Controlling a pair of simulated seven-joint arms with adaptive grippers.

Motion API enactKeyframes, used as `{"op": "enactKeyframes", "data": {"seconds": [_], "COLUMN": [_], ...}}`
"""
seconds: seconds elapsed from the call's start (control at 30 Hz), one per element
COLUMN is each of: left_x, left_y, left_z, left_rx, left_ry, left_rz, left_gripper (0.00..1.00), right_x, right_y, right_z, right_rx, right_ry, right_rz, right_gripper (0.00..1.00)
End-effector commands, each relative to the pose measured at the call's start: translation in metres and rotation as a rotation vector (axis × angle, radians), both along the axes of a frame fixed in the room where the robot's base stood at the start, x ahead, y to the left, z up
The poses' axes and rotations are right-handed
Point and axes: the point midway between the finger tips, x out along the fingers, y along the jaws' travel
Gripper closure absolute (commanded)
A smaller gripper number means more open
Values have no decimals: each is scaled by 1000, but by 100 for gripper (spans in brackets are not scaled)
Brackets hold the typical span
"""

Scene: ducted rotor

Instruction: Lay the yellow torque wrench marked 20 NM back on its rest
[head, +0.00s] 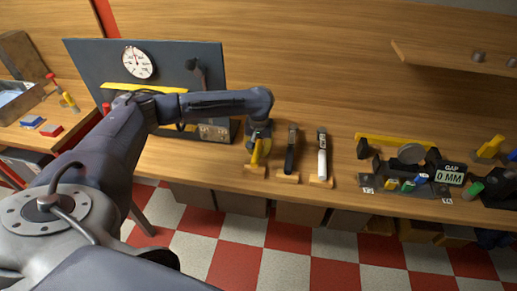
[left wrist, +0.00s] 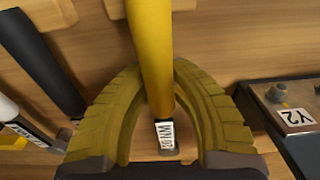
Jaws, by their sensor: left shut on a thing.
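My left gripper (head: 258,138) is shut on the yellow torque wrench (head: 256,153) over the bench. In the left wrist view, the olive fingers (left wrist: 159,85) close around the yellow wrench (left wrist: 151,45) from both sides. A white label (left wrist: 165,136) on the wrench's dark end is too blurred to read fully. The wrench's other end is near a small wooden rest block (head: 255,171); I cannot tell whether they touch. The gripper hides part of the wrench. My right gripper is in neither view.
A black wrench (head: 291,148) and a white-handled wrench (head: 322,155) lie to the right on their own blocks. A dark panel with a dial (head: 139,63) stands behind left. A terminal box (head: 214,131) is close left of the gripper. A gauge fixture (head: 410,170) stands right.

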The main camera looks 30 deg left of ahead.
Motion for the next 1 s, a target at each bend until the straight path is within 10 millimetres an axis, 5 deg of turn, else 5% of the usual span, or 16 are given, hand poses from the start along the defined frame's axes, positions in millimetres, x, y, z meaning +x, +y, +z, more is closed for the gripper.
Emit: {"op": "enactKeyframes", "data": {"seconds": [1.0], "left_x": [0], "left_y": [0], "left_z": [-8], "left_rx": [-1], "left_ry": [-1], "left_rz": [0], "left_gripper": [100], "right_x": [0], "right_y": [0], "right_z": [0], "right_rx": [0], "right_ry": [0], "right_rz": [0], "right_gripper": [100]}}
